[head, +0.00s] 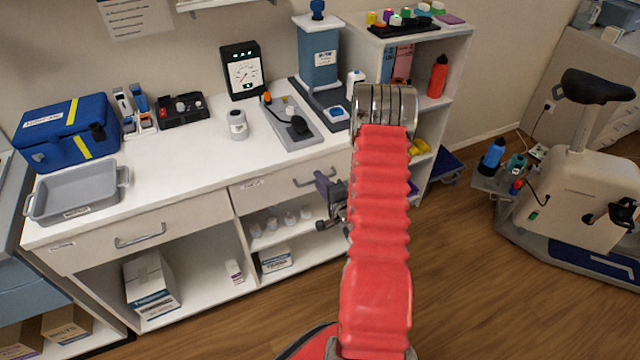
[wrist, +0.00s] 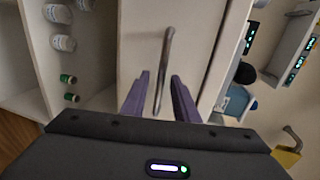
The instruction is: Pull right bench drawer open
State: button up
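The right bench drawer (head: 288,185) is closed, flush with the bench front, just right of the left drawer (head: 150,228). Its grey bar handle (head: 316,178) shows in the head view above my gripper (head: 328,196). In the wrist view the handle (wrist: 164,70) runs lengthwise, its near end between the two purple fingers of my gripper (wrist: 160,98). The fingers are apart, with a gap on each side of the handle. I cannot tell how deep the handle sits between them. My red arm hides the right end of the bench in the head view.
The white bench top (head: 200,150) holds a grey tray (head: 75,200), a blue case (head: 68,135) and several instruments. Open shelves with small jars (head: 290,219) lie below the right drawer. An exercise bike (head: 570,190) stands at the right. The wooden floor (head: 480,290) between is clear.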

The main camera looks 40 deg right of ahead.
jog(key=shift+c, duration=0.2)
grip_shut()
dwell(0.3)
jog(key=shift+s+a+f, duration=0.1)
jog(key=shift+s+a, duration=0.05)
jog(key=shift+a, duration=0.05)
